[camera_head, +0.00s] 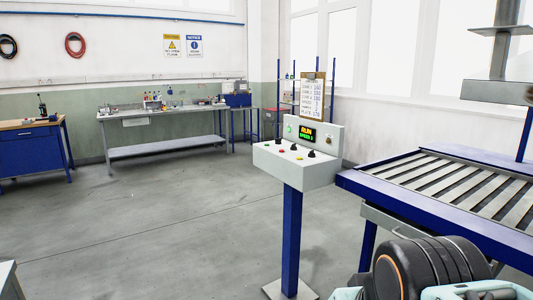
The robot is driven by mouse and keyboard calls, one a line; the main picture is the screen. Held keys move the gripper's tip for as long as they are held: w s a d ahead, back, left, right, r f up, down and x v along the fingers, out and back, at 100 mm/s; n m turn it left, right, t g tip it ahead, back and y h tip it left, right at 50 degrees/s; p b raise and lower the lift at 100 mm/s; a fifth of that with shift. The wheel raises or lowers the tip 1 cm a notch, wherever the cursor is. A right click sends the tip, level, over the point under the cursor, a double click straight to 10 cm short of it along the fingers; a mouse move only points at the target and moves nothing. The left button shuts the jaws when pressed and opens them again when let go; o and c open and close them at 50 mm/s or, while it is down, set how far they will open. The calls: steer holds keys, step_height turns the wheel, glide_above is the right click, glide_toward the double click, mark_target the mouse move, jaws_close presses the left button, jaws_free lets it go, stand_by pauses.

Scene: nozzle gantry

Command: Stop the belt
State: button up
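A white control box (290,171) stands on a blue post (291,240), right of the middle of the head view. Its small display (306,133) is lit, with RUN on the top line and a speed line below that is too small to read surely. A red button (281,151), a yellowish button (299,157) and dark knobs (311,154) sit on its sloped top. The slatted conveyor (450,178) on a blue frame is to its right; whether it moves cannot be told. My arm shows at the lower right; my gripper is not in view.
A clipboard sheet (312,95) stands above the box. A long workbench (160,145) and a blue-drawer bench (35,145) stand at the far left. Open grey floor (150,235) lies left of the post. A grey column (500,50) rises over the conveyor.

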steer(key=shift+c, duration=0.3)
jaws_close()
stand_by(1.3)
